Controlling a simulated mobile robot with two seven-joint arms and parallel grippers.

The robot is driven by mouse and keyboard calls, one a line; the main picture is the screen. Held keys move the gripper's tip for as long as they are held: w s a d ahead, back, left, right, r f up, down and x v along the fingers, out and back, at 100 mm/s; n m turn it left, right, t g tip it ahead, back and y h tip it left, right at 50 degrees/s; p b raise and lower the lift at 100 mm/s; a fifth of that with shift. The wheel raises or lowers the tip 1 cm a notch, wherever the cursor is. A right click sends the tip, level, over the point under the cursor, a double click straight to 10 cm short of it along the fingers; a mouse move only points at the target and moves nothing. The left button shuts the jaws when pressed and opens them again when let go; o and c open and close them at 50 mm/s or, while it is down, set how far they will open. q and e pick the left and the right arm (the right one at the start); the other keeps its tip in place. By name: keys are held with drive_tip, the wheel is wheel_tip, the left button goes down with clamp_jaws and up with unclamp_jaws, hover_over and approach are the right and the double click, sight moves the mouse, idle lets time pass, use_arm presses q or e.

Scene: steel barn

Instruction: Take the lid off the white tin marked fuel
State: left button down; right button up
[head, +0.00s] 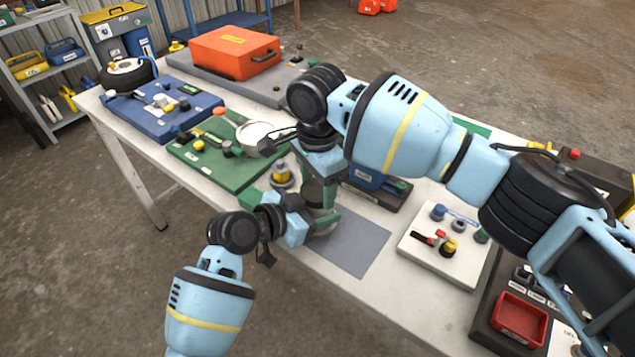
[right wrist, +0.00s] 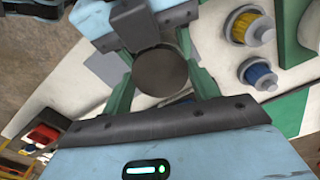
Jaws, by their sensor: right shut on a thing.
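My right gripper (head: 322,192) comes down from above near the table's front edge, shut on a dark round lid (right wrist: 160,72). In the right wrist view its green fingers lie on both sides of the lid. In the head view the lid shows as a dark shape (head: 313,190) below the gripper's body. My left gripper (head: 312,222) reaches in from the front left, close against the same spot, below the right one. Its fingers are mostly hidden, so its opening is unclear. No white wall or fuel marking of the tin can be made out; the grippers cover that spot.
A grey mat (head: 352,246) lies in front of the grippers. A yellow-topped knob (head: 281,175) stands close on the left, near a green board (head: 230,172). A blue box (head: 372,180) and a white board (head: 428,256) with knobs are on the right.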

drive_tip(key=n, duration=0.9)
drive_tip(key=shift+n, duration=0.4)
drive_tip(key=o, duration=1.1)
drive_tip(key=shift+r, duration=0.15)
